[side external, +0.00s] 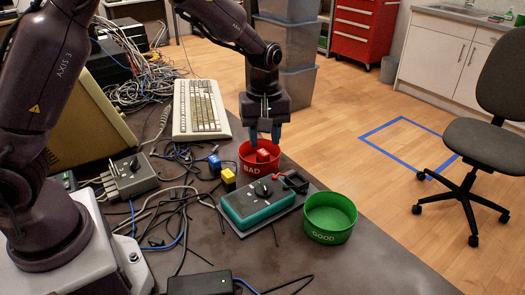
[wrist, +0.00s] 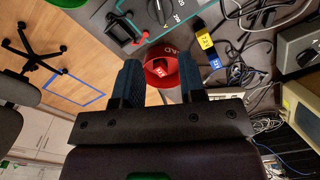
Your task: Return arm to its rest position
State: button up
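My gripper (side external: 264,132) points down just above the red bin marked BAD (side external: 246,163). In the wrist view its two dark blue fingers (wrist: 161,82) stand apart with nothing between them. A red cube (side external: 263,156) lies in the red bin; it also shows in the wrist view (wrist: 157,71), below the fingers and apart from them.
A green bin marked GOOD (side external: 330,218) is empty. A keyboard (side external: 200,109), grey box (side external: 130,176) and tangled cables crowd the left.

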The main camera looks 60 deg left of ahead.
jog(key=s+r+m+t, duration=0.2)
jog(key=s+r+m, duration=0.4)
jog(key=s, duration=0.5)
jog(key=s+r+m+t, duration=0.3)
jog(key=s+r+m, duration=0.4)
jog(key=s+r, duration=0.3)
jog(key=shift+s+d+r+t, duration=0.15)
jog(key=shift+s+d+t, duration=0.15)
jog(key=shift+s, duration=0.4)
